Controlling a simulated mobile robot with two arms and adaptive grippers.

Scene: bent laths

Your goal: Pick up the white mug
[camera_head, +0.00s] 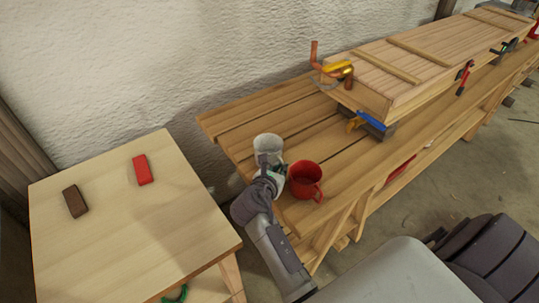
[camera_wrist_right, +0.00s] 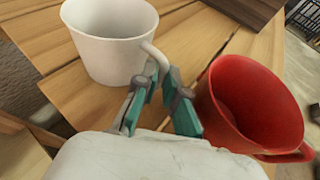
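The white mug (camera_head: 267,148) stands upright near the left end of the wooden workbench. It also shows in the right wrist view (camera_wrist_right: 108,42), with its handle toward my gripper. My right gripper (camera_head: 268,168) is at the mug's near side. In the right wrist view its two teal fingers (camera_wrist_right: 161,74) are close together with the mug's handle between their tips. The fingers look shut on the handle, and the mug appears to rest on the boards. My left gripper is not in view.
A red mug (camera_head: 305,180) stands close to the right of my gripper. Further right on the bench are a clamp with a blue handle (camera_head: 371,121) and a large wooden box (camera_head: 420,65). A side table (camera_head: 120,225) at left holds a red block (camera_head: 142,170) and a brown block (camera_head: 75,202).

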